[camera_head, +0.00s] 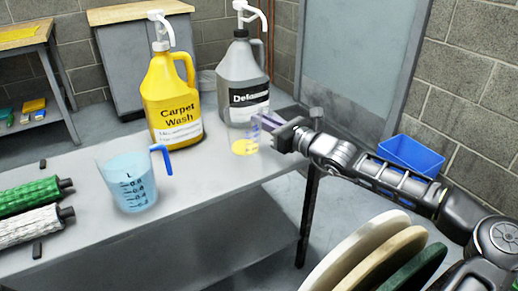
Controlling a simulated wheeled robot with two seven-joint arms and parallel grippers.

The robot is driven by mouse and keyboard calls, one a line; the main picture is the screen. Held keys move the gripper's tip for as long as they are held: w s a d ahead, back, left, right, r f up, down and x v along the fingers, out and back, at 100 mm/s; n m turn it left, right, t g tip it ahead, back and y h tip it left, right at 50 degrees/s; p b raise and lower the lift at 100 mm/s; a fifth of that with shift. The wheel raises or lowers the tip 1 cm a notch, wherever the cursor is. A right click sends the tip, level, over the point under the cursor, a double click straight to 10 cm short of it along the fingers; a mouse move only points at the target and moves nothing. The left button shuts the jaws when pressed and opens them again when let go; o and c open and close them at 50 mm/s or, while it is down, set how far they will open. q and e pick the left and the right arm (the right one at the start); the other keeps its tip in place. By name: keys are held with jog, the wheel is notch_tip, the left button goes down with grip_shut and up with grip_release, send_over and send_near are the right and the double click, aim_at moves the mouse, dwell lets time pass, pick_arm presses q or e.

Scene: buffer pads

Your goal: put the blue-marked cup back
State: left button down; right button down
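A clear measuring cup (128,184) with a blue handle, pale blue contents and dark marks stands upright on the grey table at left. A second clear cup (244,147) with yellow contents and blue-purple marks is in front of the grey jug. My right gripper (272,134) is at the right side of this second cup, by a purple part that looks like its handle. The cup's clear walls are hard to see. I cannot tell if the fingers are closed on it, or if it rests on the table. My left gripper is out of view.
A yellow Carpet Wash jug (170,100) and a grey pump jug (243,85) stand behind the cups on the table (190,220). Green (30,196) and white (30,224) rollers lie at left. Round pads (360,248) stand at lower right. A blue bin (411,153) is beyond.

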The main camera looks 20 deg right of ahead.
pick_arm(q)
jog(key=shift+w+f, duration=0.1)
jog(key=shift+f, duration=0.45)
pick_arm(e)
jog(key=shift+f, duration=0.7)
